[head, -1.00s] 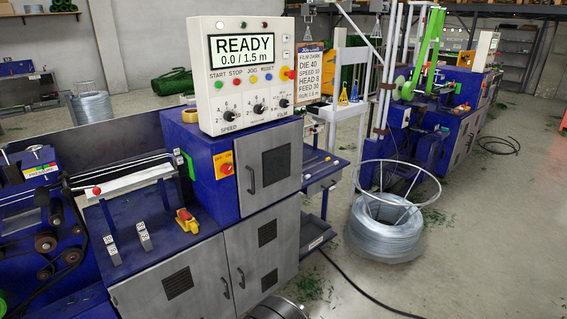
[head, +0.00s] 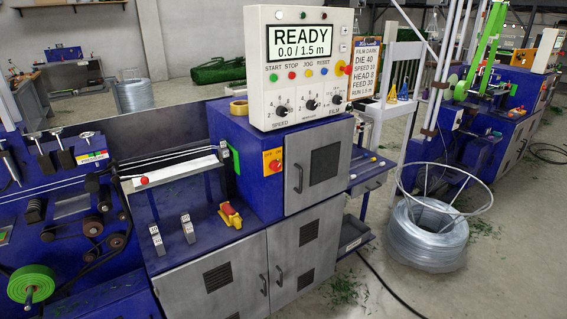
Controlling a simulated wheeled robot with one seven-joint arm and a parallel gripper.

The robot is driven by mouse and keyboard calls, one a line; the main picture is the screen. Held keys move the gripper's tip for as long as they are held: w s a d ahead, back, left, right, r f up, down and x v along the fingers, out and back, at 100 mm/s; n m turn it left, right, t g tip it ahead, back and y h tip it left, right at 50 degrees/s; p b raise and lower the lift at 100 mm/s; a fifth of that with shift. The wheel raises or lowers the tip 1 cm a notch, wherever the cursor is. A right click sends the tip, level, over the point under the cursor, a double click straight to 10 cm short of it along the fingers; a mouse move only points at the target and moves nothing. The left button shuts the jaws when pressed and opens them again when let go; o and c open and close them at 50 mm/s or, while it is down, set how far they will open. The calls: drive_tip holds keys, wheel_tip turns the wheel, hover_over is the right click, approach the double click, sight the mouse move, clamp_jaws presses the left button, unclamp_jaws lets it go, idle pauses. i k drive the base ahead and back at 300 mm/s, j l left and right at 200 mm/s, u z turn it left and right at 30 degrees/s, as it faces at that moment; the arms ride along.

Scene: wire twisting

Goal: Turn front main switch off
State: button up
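A main switch (head: 273,162), a red rotary knob on a yellow-orange plate, is on the front of the blue machine housing (head: 248,135), left of a grey door. Its knob position is too small to tell. Above it stands a white control panel (head: 300,75) whose screen reads READY 0.0 / 1.5 m. A red knob on a yellow base (head: 230,214) sits on the lower blue deck. My gripper is not in view.
The grey cabinet doors (head: 235,277) form the machine's front. A wire coil with a ring frame (head: 428,236) stands on the floor at right. A black cable (head: 385,285) runs over the floor. Open concrete floor lies at front right.

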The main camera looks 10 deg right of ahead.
sight(275, 165)
drive_tip(key=i+l+u, duration=0.1)
drive_tip(key=i+u, duration=0.15)
drive_tip(key=u, duration=0.2)
drive_tip(key=i+l+u, duration=0.2)
drive_tip(key=u, duration=0.25)
drive_tip(key=i+l+u, duration=0.2)
drive_tip(key=u, duration=0.25)
drive_tip(key=i+l+u, duration=0.1)
drive_tip(key=l+u, duration=0.35)
